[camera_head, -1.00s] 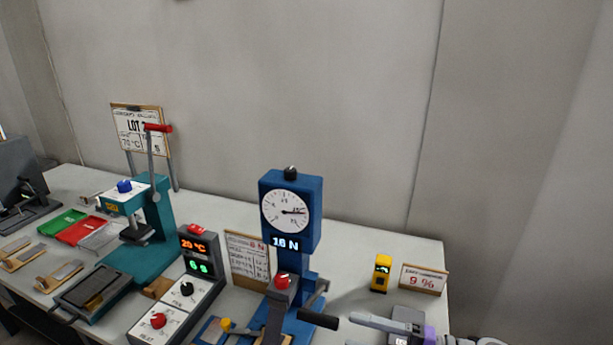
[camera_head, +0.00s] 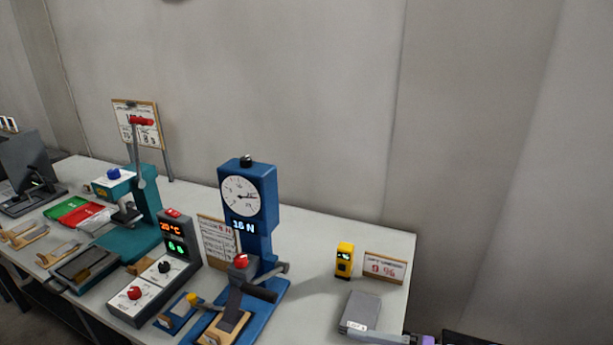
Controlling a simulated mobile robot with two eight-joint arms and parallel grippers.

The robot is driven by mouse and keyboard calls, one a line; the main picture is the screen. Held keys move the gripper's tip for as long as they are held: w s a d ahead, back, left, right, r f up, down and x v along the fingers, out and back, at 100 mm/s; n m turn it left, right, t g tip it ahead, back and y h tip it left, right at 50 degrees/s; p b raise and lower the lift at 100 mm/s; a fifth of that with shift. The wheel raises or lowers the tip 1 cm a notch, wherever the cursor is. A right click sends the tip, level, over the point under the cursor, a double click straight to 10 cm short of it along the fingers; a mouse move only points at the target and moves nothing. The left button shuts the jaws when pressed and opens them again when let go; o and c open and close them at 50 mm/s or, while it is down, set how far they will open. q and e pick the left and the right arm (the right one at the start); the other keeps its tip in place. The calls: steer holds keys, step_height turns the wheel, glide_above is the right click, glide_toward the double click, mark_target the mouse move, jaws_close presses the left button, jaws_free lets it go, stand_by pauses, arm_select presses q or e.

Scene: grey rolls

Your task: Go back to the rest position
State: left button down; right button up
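The end of my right gripper (camera_head: 385,337) shows at the bottom edge of the head view, right of centre. Only a grey finger-like part and a bit of purple show, and the rest is cut off, so I cannot tell whether it is open or shut. It is close to a grey block with a small label (camera_head: 360,312) on the table; whether they touch is unclear. My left gripper is not in view.
The blue press with a dial (camera_head: 247,205) reads 16 N. Left of it stand a control box (camera_head: 175,240) and a teal press (camera_head: 150,215). A yellow meter (camera_head: 344,260) and a 9 % sign (camera_head: 384,268) stand at the table's (camera_head: 310,245) right end.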

steer(key=s+a+f+n+g+h+p, duration=0.2)
steer(key=s+f+n+h+p, duration=0.1)
steer(key=s+f+h, duration=0.4)
arm_select(q)
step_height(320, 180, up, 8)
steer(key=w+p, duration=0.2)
steer(key=p, duration=0.1)
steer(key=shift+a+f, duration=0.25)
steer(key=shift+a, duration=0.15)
arm_select(e)
steer(key=s+d+n+t+h, duration=0.1)
steer(key=s+d+n+h, duration=0.3)
steer(key=d+h, duration=0.3)
steer(key=shift+s+d+r+h, duration=0.25)
steer(key=shift+d+h, duration=0.15)
steer(key=shift+d, duration=0.3)
